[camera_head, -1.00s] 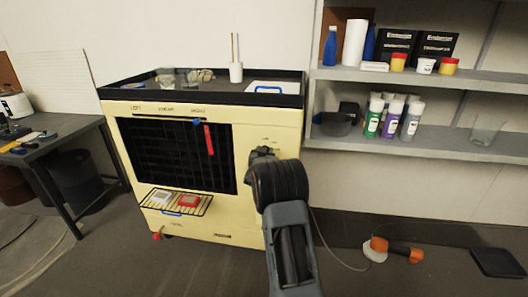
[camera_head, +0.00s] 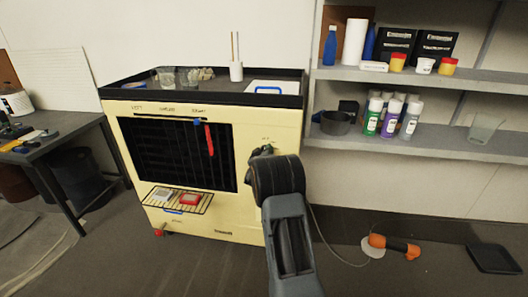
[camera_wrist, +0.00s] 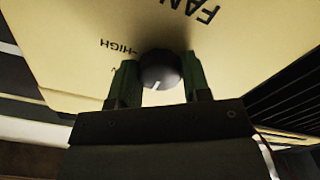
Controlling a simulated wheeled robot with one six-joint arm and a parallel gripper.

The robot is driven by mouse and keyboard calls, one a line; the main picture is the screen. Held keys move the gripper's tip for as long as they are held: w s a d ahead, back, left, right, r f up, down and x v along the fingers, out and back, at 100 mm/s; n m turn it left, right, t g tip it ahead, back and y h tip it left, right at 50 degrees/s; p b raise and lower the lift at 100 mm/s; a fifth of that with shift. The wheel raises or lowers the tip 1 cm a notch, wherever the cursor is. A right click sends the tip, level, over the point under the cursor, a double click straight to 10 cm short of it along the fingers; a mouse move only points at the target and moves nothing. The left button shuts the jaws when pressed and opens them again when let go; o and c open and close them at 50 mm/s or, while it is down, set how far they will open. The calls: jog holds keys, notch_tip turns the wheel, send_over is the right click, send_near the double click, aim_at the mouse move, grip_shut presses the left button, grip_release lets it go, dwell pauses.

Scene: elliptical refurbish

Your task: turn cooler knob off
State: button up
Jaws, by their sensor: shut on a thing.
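The cooler (camera_head: 282,120) is a cream box with a black grille, standing against the wall. Its dark round knob (camera_wrist: 160,68) has a white pointer mark that points toward the bottom of the wrist view. The printed words FAN and HIGH appear turned around on the panel near it. My gripper (camera_wrist: 161,80) has one green-dark finger on each side of the knob and is shut on it. In the head view, my gripper (camera_head: 262,151) is at the cooler's right front, and my wrist hides most of the knob.
A wire rack (camera_head: 178,201) with small items sticks out from the cooler's front. A red strip (camera_head: 209,140) hangs on the grille. Shelves (camera_head: 420,78) with bottles and cans stand to the right. An orange tool (camera_head: 394,245) with a cable lies on the floor.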

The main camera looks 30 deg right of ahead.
dwell(0.5)
jog(key=o, duration=0.9)
jog(key=v, duration=1.3)
jog(key=shift+s+a, duration=0.25)
jog(key=shift+s, duration=0.05)
